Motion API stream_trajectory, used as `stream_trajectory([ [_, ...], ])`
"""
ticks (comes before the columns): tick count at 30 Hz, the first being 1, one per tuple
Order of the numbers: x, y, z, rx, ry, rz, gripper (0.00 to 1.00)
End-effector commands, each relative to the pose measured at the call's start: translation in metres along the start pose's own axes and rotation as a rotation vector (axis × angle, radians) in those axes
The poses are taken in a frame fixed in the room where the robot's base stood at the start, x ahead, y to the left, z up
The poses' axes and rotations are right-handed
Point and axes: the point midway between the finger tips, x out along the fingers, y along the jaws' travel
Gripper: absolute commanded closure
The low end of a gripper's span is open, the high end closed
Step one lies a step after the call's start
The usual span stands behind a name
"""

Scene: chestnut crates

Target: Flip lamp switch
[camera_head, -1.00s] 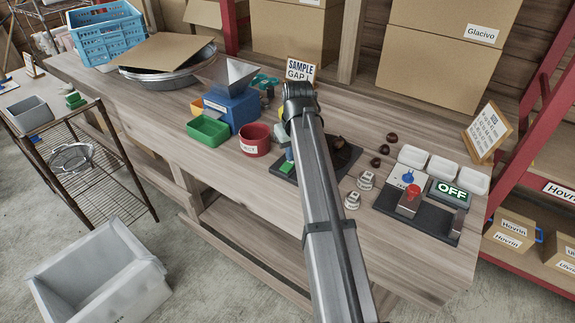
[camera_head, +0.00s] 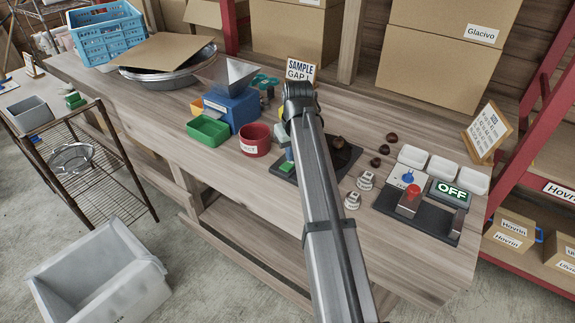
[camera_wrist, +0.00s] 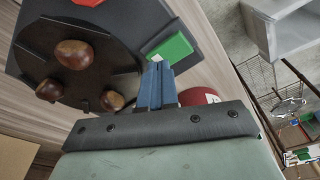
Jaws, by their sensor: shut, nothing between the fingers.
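The green block also shows small in the head view (camera_head: 287,167), on the front left of a black base (camera_head: 312,178). In the wrist view, a dark round plate (camera_wrist: 98,88) on that base bears several chestnuts (camera_wrist: 74,54). My arm hides part of the base in the head view. No part is clearly labelled as a lamp switch.
A red bin (camera_head: 255,140) and a green bin (camera_head: 208,130) stand left of the base.

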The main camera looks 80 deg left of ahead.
Motion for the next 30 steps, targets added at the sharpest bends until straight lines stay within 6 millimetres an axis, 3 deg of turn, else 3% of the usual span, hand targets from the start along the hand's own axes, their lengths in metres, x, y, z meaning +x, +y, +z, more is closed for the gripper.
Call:
stream_trajectory([
  [30, -0.061, 0.0, -0.01, 0.0, 0.001, 0.0, 1.0],
])
